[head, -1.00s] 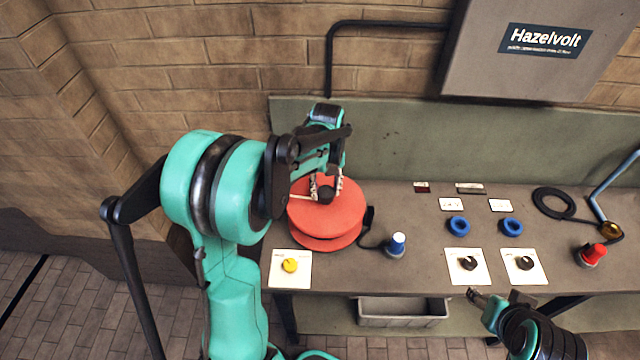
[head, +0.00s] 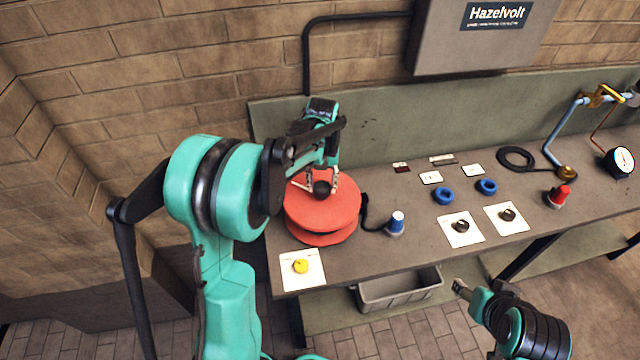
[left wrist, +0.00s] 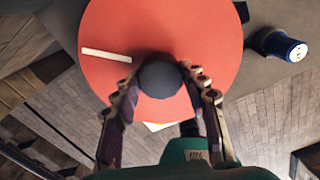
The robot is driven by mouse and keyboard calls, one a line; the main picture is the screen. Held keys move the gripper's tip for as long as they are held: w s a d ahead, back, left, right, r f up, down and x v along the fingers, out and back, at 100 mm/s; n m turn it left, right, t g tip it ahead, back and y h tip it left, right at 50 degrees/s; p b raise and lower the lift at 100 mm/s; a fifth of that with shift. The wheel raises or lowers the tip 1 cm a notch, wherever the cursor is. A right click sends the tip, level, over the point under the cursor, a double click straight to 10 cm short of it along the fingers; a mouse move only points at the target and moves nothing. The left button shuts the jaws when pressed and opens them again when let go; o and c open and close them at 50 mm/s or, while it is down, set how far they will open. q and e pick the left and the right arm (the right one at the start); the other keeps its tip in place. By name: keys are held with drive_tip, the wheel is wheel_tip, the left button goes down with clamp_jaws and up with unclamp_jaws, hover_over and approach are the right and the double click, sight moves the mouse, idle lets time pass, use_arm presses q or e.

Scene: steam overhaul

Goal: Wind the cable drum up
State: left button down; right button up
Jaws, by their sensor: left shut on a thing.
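The cable drum (head: 325,213) is an orange-red double disc at the left end of the bench. A dark round knob (head: 321,189) stands on its top face and shows large in the left wrist view (left wrist: 160,76). A pale bar mark (left wrist: 106,55) lies on the disc to the left of the knob in that view. My left gripper (head: 322,186) is over the drum from behind, its fingers shut on the knob, one on each side. My right gripper (head: 460,286) is in front of the bench, away from the drum; its fingers are too small to judge.
A yellow knob on a white plate (head: 301,266) is in front. Blue rings (head: 443,196), black dials (head: 460,226) and a red plug (head: 560,195) lie further right. A grey bin (head: 398,288) is below.

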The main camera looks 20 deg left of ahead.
idle(0.4)
use_arm(q)
drive_tip(key=c, duration=0.8)
unclamp_jaws()
drive_tip(key=shift+c, duration=0.2)
drive_tip(key=shift+r, duration=0.1)
wheel_tip(320, 180, up, 12)
